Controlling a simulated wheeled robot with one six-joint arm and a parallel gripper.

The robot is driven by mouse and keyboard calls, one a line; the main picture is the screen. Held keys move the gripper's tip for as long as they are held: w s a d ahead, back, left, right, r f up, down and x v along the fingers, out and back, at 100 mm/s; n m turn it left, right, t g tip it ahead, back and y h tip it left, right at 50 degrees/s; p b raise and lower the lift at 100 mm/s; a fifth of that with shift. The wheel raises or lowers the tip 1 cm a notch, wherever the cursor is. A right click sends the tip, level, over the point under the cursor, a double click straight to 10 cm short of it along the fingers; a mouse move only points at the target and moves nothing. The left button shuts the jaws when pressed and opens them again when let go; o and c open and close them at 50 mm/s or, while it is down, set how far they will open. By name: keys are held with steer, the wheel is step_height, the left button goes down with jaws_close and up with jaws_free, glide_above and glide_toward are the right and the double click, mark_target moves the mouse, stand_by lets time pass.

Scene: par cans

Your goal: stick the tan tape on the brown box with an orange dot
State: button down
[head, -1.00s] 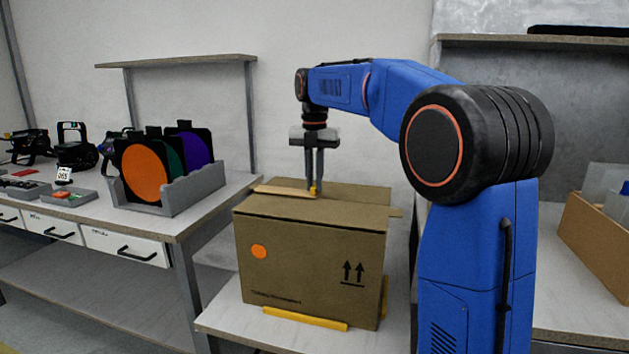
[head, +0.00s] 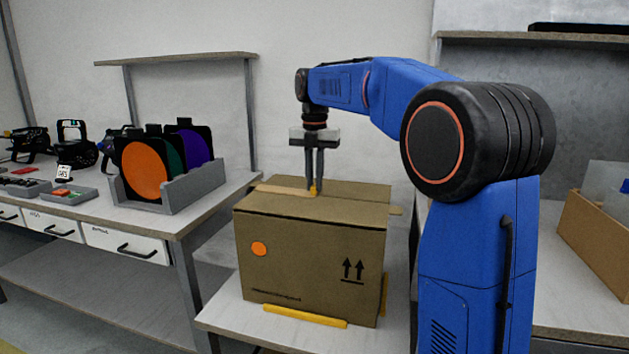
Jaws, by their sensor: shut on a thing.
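The brown box (head: 320,250) stands upright on a low table, with an orange dot (head: 259,249) on the left of its front face and two black arrows on the right. The tan tape (head: 284,190) shows as a thin strip along the box's top, toward the left. A small tan piece also sticks out past the box's upper right edge. My gripper (head: 314,188) points straight down over the box top, its fingers shut at the strip's right end, where a small yellow-orange bit shows. I cannot tell how firmly the strip lies on the box.
Yellow strips (head: 305,316) lie along the box's base on the low table (head: 228,318). On the left, a workbench holds a grey rack (head: 175,195) with orange, green and purple discs. A cardboard bin (head: 595,240) stands on the right bench.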

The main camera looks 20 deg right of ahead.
steer(key=shift+f, duration=0.1)
steer(key=c, duration=1.7)
jaws_free()
step_height(320, 180, up, 17)
steer(key=shift+r, duration=0.2)
steer(key=s+f+m+t, duration=0.1)
steer(key=s+f+m, duration=0.55)
steer(key=s, duration=0.35)
steer(key=s+f+m+t, duration=0.1)
steer(key=s+f+m, duration=0.4)
steer(key=s+m, duration=0.35)
steer(key=s+f+m+t, duration=0.1)
steer(key=s+f+m, duration=0.3)
steer(key=s+f, duration=0.2)
steer(key=s+f+m+t, duration=0.1)
steer(key=s+f+m, duration=0.4)
steer(key=f, duration=0.5)
steer(key=s+f+m, duration=0.4)
steer(key=s+f, duration=0.4)
steer(key=s, duration=0.1)
steer(key=shift+f+m+t, duration=0.4)
